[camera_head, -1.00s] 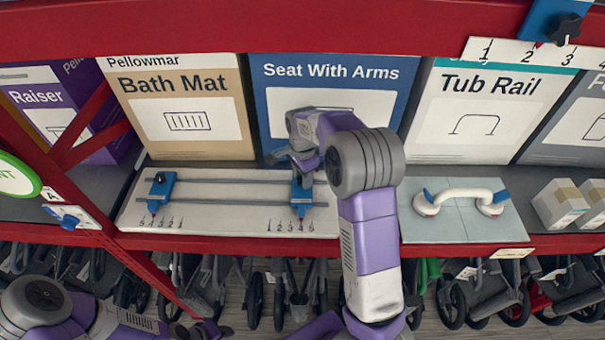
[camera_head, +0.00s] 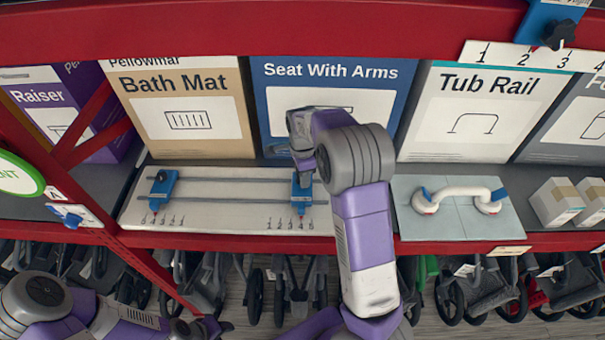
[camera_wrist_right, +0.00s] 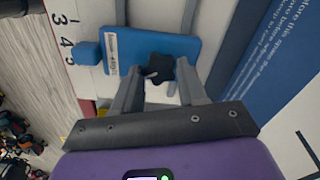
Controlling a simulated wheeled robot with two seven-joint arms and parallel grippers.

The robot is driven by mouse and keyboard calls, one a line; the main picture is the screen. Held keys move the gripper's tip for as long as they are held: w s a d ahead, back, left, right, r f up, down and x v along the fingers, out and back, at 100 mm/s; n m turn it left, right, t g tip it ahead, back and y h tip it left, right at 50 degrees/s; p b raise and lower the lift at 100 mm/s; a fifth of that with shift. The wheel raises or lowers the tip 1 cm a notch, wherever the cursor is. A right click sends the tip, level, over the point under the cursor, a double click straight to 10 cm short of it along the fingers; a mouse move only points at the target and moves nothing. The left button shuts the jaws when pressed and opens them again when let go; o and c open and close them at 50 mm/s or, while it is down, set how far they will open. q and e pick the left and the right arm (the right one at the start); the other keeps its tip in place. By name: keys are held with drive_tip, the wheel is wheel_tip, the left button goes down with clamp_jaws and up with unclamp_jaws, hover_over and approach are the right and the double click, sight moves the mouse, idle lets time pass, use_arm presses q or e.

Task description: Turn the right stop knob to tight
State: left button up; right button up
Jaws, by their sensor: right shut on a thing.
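The right stop is a blue block (camera_head: 302,196) on the two grey rails of a white board (camera_head: 240,217), partly hidden by my right gripper (camera_head: 304,172) in the head view. In the right wrist view the blue stop (camera_wrist_right: 150,50) carries a black knob (camera_wrist_right: 160,68). My right gripper (camera_wrist_right: 160,84) has one finger on each side of this knob and is shut on it. Whether the knob is tight cannot be told. Part of my left arm shows at the lower left of the head view; its jaw state is unclear.
The left stop (camera_head: 161,188), also with a black knob, sits on the same rails. A tub rail (camera_head: 460,192) lies on a tile to the right. Boxes, such as the bath mat box (camera_head: 185,120), stand behind. A red shelf beam (camera_head: 250,28) runs above.

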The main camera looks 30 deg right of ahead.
drive_tip(key=o, duration=1.1)
drive_tip(key=shift+c, duration=0.2)
wheel_tip(320, 180, up, 8)
drive_tip(key=shift+f, duration=0.15)
drive_tip(key=shift+f, duration=0.1)
